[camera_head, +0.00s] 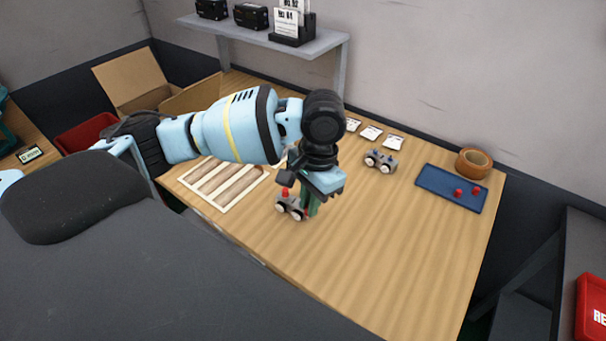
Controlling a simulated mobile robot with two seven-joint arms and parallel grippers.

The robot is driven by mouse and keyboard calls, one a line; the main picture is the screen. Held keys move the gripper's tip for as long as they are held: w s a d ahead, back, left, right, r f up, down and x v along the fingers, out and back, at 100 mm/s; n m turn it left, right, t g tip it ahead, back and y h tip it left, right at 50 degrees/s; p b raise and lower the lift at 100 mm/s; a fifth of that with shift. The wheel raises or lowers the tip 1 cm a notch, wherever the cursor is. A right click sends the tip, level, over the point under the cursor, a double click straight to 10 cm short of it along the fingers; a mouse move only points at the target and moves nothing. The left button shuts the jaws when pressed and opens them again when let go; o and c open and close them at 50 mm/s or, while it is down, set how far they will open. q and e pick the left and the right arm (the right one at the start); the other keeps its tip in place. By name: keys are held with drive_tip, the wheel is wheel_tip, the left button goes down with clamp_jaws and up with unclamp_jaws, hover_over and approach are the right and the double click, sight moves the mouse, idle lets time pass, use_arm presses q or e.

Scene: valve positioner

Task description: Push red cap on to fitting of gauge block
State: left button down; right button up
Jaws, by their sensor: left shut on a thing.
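A grey gauge block (290,206) with round white-faced gauges sits on the wooden table near the middle. A red cap (285,192) stands on top of its left part. My left gripper (310,211) points down at the block's right end, its greenish fingers close against it. A small bit of red shows at the fingertips, so it appears shut on another red cap, mostly hidden. Contact with the fitting cannot be made out. A second gauge block (380,161) stands farther back. Two loose red caps (459,192) (476,189) lie on the blue tray (432,180). My right gripper is not in view.
A wooden slotted tray (222,202) lies left of the block. A cardboard box (135,82) and red bin (85,133) stand at the left. The table's front right is clear.

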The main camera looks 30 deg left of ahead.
use_arm(q)
drive_tip(key=w+a+f+m+t, duration=0.1)
drive_tip(key=w+a+m, duration=0.2)
drive_tip(key=m, duration=0.6)
drive_tip(key=w+a+f+m+y, duration=0.1)
drive_tip(key=w+a+m, duration=0.3)
drive_tip(key=m, duration=0.5)
drive_tip(key=shift+w+f+t, duration=0.4)
drive_tip(key=shift+w+f, duration=0.35)
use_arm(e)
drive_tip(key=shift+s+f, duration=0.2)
use_arm(q)
drive_tip(key=shift+f, duration=0.1)
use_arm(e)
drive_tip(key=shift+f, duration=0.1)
